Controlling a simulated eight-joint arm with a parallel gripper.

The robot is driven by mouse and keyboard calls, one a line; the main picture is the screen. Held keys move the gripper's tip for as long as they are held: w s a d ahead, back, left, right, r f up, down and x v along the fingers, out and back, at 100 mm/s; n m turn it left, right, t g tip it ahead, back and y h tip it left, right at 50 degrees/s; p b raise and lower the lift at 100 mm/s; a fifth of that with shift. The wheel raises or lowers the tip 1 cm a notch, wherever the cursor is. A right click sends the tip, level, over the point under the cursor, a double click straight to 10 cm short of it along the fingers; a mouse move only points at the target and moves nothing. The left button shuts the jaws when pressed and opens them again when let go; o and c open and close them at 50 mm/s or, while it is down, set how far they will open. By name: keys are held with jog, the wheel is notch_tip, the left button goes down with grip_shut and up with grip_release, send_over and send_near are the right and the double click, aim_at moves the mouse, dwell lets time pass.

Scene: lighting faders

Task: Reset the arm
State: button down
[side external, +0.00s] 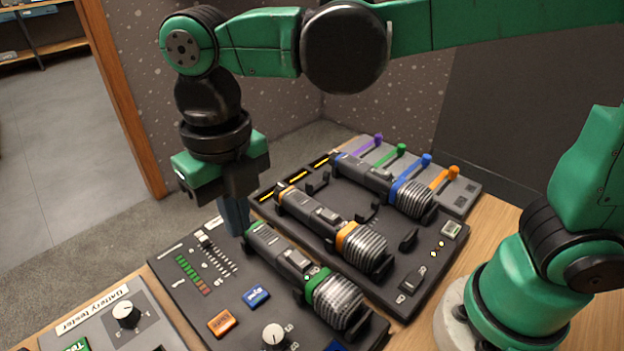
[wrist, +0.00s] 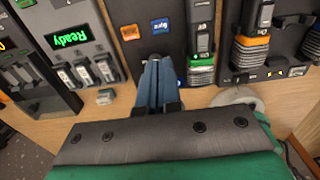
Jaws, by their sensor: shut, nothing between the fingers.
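My gripper (side external: 234,215) is shut and empty. In the side view it points down, above the dark panel (side external: 172,262) and close to the far end of the green-banded microphone (side external: 305,275); I cannot tell whether it touches anything. In the wrist view its blue-grey fingers (wrist: 158,82) are together, with the blue button (wrist: 163,25) and orange button (wrist: 130,33) beyond them. The faders stand on a grey panel at the back right: purple (side external: 378,138), green (side external: 401,149), blue (side external: 426,159) and orange (side external: 450,174).
An orange-banded microphone (side external: 335,228) and a blue-banded one (side external: 385,185) lie in a dark rack right of my gripper. A battery tester (side external: 95,318) is at the front left; its display (wrist: 68,38) reads "Ready". Bare wooden table (side external: 490,225) shows at the right.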

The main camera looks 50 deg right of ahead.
dwell(0.4)
jog(key=d+m+t, duration=0.2)
jog(key=d+m, duration=0.4)
jog(key=m, duration=0.6)
jog(key=d+f+m+t, duration=0.1)
jog(key=d+m, duration=0.4)
jog(key=m, duration=0.7)
jog(key=d+f+m+t, duration=0.1)
jog(key=d+m+t, duration=0.3)
jog(key=m, duration=0.7)
jog(key=d, duration=0.2)
jog(key=shift+s+d+f+m, duration=0.15)
jog(key=shift+s+d+m, duration=0.05)
jog(key=shift+d+m, duration=0.2)
